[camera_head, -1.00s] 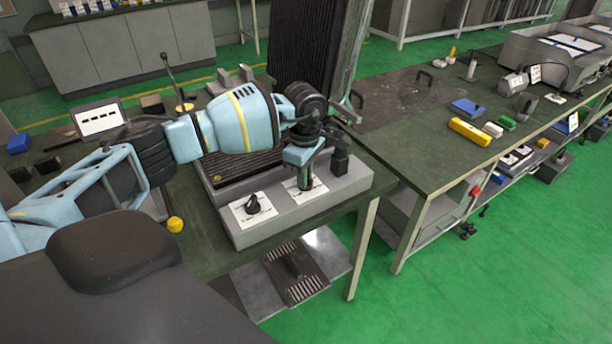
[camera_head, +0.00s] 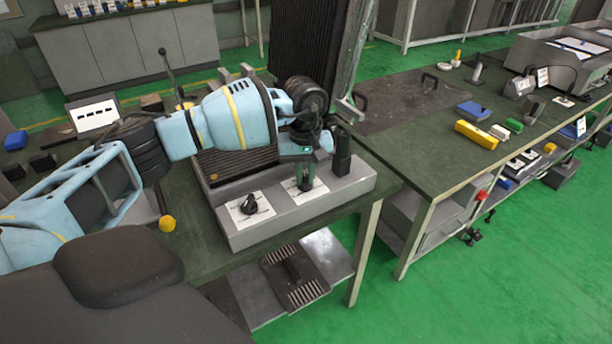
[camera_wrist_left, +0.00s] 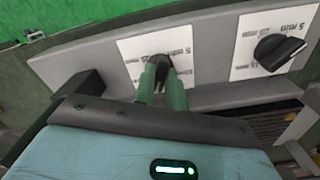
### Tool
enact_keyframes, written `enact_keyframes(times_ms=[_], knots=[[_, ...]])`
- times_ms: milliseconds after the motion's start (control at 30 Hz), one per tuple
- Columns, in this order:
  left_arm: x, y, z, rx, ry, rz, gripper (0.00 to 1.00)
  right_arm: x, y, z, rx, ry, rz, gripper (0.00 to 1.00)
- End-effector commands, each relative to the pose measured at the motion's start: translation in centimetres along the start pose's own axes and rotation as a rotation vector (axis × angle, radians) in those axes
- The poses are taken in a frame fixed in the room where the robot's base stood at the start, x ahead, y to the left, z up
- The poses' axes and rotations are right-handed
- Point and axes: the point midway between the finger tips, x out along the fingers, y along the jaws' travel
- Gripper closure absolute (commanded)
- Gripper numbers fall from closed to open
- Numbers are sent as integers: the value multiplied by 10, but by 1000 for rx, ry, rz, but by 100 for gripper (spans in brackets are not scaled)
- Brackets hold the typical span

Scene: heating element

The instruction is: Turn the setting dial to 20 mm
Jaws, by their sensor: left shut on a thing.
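A grey heating element box carries two black dials on white scale plates. My left gripper (camera_head: 305,184) points down at the right-hand plate (camera_head: 318,190) and is shut on its dial. My right gripper is not in view.
The grey box (camera_head: 270,226) sits at the front edge of the dark green bench. A yellow knob (camera_head: 167,223) is left of it. A black post (camera_head: 342,152) stands close right of my gripper. A second bench (camera_head: 425,150) holds a yellow block (camera_head: 476,134).

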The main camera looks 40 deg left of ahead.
Motion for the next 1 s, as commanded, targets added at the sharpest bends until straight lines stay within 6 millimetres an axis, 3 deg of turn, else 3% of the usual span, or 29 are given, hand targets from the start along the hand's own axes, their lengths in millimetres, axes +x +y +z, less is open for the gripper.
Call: enact_keyframes(times_ms=[500, 1000], knots=[[-1, 0, 0, 439, 2, 3, 100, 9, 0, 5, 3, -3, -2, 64], [-2, 0, -1, 610, 2, 2, 100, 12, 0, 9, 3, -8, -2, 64]])
